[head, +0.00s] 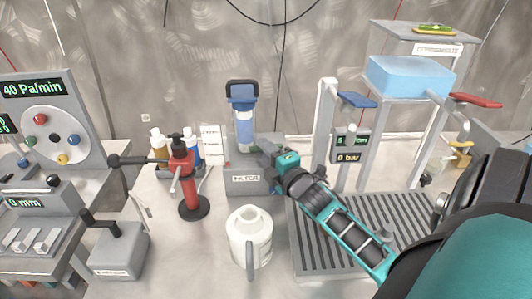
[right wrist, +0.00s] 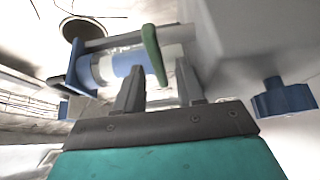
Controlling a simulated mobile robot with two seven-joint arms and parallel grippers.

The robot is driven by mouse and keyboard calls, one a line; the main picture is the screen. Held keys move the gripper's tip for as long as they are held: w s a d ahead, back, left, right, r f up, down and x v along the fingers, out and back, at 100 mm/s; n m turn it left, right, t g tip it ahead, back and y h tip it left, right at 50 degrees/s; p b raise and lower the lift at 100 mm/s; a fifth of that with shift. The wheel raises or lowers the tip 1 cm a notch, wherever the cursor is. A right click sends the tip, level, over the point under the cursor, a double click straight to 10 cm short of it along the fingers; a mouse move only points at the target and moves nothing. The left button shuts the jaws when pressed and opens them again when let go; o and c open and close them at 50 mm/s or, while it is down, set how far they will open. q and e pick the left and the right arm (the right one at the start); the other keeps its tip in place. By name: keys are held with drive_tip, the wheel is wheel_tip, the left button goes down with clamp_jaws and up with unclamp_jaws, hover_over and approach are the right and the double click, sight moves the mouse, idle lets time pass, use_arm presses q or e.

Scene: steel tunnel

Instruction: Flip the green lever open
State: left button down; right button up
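The green lever (right wrist: 153,52) shows in the right wrist view, in front of the clear and blue filter cartridge. Its lower end sits between the two fingertips of my right gripper (right wrist: 158,80), with a visible space to each finger. My right gripper is open. In the head view the right gripper (head: 268,156) is at the grey filter block (head: 247,184), just below the upright blue-topped cartridge (head: 244,128). I cannot make out the lever in the head view; the gripper covers that spot. My left gripper is not in view.
A white jug (head: 250,238) stands in front of the filter block. A red hand pump (head: 188,187) and bottles stand to its left. A ribbed grey drain tray (head: 330,260) lies under my right arm, with a tap stand (head: 328,115) behind.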

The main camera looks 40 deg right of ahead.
drive_tip(key=s+a, duration=0.2)
drive_tip(key=s, duration=1)
drive_tip(key=shift+s, duration=0.4)
drive_tip(key=shift+s+a, duration=0.1)
